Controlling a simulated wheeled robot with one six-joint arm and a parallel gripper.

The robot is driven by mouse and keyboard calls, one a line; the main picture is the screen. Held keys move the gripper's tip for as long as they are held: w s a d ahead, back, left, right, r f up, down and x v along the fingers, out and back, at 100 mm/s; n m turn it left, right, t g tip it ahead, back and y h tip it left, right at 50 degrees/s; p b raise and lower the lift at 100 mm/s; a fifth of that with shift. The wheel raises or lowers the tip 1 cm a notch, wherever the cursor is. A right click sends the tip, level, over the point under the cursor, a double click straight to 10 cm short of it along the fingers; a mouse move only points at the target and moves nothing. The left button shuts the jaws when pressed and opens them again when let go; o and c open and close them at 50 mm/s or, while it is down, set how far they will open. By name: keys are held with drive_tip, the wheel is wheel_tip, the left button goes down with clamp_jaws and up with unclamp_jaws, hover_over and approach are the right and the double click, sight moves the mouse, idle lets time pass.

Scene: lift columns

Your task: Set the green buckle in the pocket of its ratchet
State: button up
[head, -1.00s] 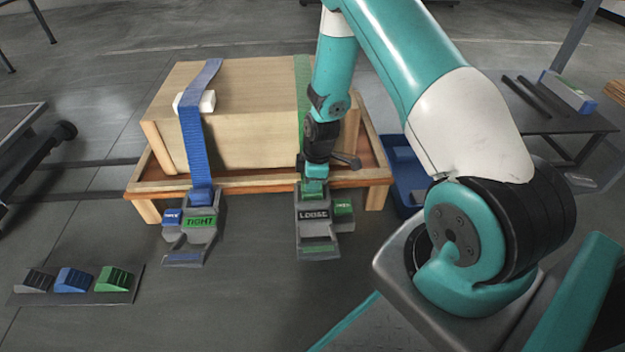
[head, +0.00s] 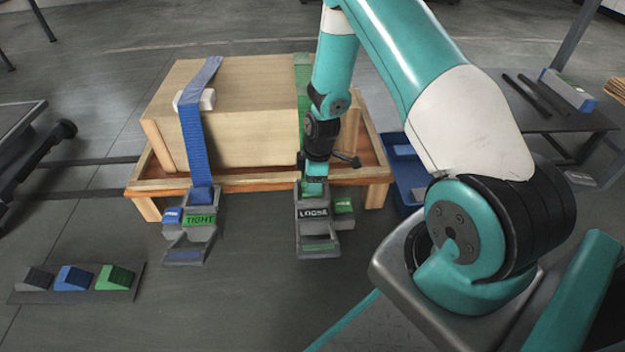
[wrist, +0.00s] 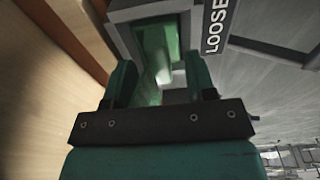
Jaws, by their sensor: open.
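The green strap (head: 303,72) runs down the crate's front to the grey ratchet (head: 317,240) marked LOOSE. My gripper (head: 314,188) is low at the top end of this ratchet, in front of the crate. In the wrist view my gripper (wrist: 160,78) is open, a finger on each side of a green piece, which looks like the green buckle (wrist: 158,45). The buckle lies within the ratchet's grey frame (wrist: 125,12); whether it is fully seated I cannot tell. In the head view my gripper hides the buckle. The LOOSE label also shows in the wrist view.
A blue strap (head: 194,140) leads to a second ratchet (head: 190,240) marked TIGHT, left of mine. The wooden crate (head: 245,140) stands on a pallet (head: 250,184) close behind my gripper. A plate with grey, blue and green wedges (head: 115,278) lies front left. A blue bin (head: 408,180) stands right.

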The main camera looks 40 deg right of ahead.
wheel_tip(320, 180, up, 17)
drive_tip(key=s+d+p, duration=0.1)
drive_tip(key=p, duration=0.7)
drive_tip(key=shift+d+f, duration=0.2)
drive_tip(key=shift+d, duration=0.15)
drive_tip(key=s+a+r+m+y+p, duration=0.1)
drive_tip(key=s+a+r+p, duration=0.1)
drive_tip(key=a+r, duration=0.65)
drive_tip(key=s+a+r+m+y+p, duration=0.15)
drive_tip(key=a+r, duration=0.45)
drive_tip(key=r, duration=0.6)
drive_tip(key=s+a+r+m+p, duration=0.1)
drive_tip(key=s+a+r+p, duration=0.1)
drive_tip(key=s+a+r, duration=0.45)
drive_tip(key=s+a+r+m+p, duration=0.1)
drive_tip(key=s+a+r+p, duration=0.15)
drive_tip(key=s+r, duration=0.65)
wheel_tip(320, 180, up, 36)
drive_tip(key=s+p, duration=0.2)
drive_tip(key=p, duration=3.5)
drive_tip(key=shift+a+g, duration=0.4)
